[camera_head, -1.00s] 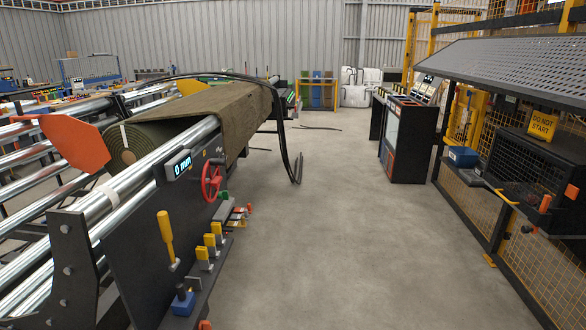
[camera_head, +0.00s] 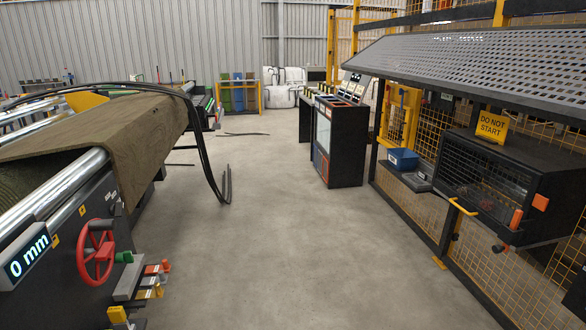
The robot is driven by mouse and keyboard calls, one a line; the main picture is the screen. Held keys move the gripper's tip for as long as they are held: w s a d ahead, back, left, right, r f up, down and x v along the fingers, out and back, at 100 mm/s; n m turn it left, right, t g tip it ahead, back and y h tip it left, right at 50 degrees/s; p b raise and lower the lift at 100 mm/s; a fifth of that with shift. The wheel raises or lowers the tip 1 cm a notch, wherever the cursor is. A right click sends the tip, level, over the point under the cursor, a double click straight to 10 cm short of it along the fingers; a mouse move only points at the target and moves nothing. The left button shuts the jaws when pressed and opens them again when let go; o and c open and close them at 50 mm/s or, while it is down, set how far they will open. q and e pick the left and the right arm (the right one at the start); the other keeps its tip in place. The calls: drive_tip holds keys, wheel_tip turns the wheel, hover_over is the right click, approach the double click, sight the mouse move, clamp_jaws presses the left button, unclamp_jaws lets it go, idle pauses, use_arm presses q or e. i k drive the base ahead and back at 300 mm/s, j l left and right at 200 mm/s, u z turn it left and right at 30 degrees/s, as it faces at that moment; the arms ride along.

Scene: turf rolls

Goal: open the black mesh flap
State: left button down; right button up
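A black box (camera_head: 555,172) is mounted on the yellow mesh fence at the right. Its front is covered by a black mesh flap (camera_head: 485,172), which looks closed; dim shapes show through the mesh. An orange piece (camera_head: 517,218) sits by the flap's lower right corner and another orange piece (camera_head: 540,202) is on the box's side. A yellow sign reading DO NOT START (camera_head: 492,127) stands on top of the box. Neither of my grippers is in view.
A perforated grey canopy (camera_head: 480,70) overhangs the box. A yellow bar handle (camera_head: 462,206) and a blue bin (camera_head: 403,158) are beside it. A black cabinet (camera_head: 345,145) stands ahead. The turf roll machine (camera_head: 70,265) lines the left. The middle floor is clear.

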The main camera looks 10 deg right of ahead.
sight(533, 198)
drive_tip(key=i+z, duration=0.15)
drive_tip(key=i, duration=0.5)
drive_tip(key=i+j+z, duration=0.2)
drive_tip(key=i, duration=0.45)
drive_tip(key=i+l+z, duration=0.2)
drive_tip(key=i, duration=1.1)
drive_tip(key=i+j+u, duration=0.1)
drive_tip(key=i+u, duration=0.2)
drive_tip(key=i, duration=0.2)
drive_tip(key=i+u, duration=0.3)
drive_tip(key=i, duration=0.25)
drive_tip(key=z, duration=2.55)
drive_tip(key=j, duration=0.1)
